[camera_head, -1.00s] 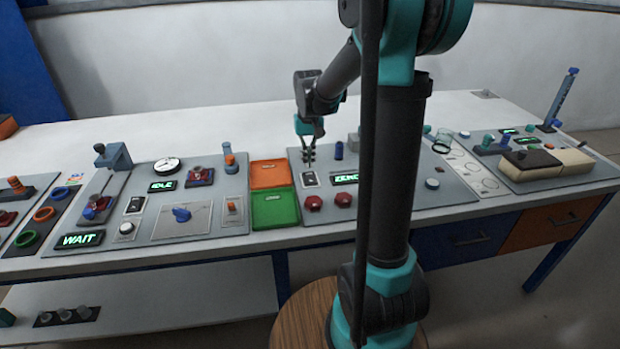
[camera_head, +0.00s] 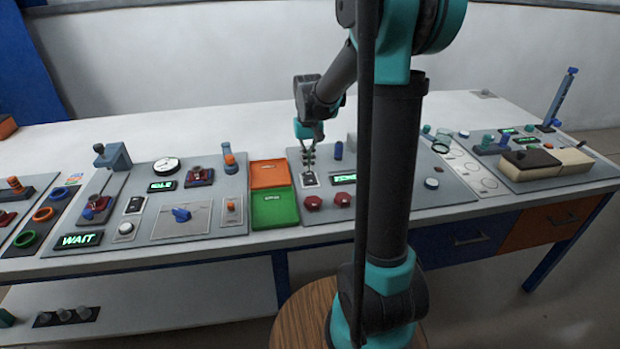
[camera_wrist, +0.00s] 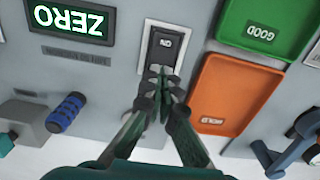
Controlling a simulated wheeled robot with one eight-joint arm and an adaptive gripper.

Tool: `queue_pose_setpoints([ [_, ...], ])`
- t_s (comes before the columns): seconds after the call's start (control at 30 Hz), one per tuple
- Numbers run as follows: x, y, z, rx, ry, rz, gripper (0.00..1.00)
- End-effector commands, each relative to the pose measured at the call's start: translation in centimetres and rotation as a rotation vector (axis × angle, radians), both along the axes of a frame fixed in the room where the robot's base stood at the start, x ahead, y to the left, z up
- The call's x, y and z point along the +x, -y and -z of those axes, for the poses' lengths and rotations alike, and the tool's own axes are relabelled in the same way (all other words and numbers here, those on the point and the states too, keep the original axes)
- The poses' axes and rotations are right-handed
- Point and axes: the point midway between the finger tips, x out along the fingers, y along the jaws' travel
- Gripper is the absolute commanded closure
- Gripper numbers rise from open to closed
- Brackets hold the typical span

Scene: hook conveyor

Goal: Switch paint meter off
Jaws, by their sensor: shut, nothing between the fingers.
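A dark rocker switch (camera_wrist: 165,52) in a pale frame shows in the wrist view, with the word ON on its upper half. The green lit display (camera_wrist: 75,20) beside it reads ZERO. My gripper (camera_wrist: 162,72) is shut and empty, its fingertips over the lower half of the rocker and hiding part of it. I cannot tell whether the tips touch the rocker.
Green (camera_head: 275,208) and orange (camera_head: 269,173) trays lie left of the switch. Red knobs (camera_head: 313,202) sit in front of it. A blue ribbed knob (camera_wrist: 66,112) stands near the display. Other control panels fill both sides of the bench.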

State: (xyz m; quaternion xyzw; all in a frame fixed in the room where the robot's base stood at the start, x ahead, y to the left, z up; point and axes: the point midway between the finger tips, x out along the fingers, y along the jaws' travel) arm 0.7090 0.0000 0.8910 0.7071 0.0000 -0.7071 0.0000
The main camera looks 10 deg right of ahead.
Motion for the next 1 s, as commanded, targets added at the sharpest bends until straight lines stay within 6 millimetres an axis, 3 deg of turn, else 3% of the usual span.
queue_pose_setpoints([
  [1.0, 0.02, 0.0, 0.55, 0.0, 0.0, 0.0, 1.0],
])
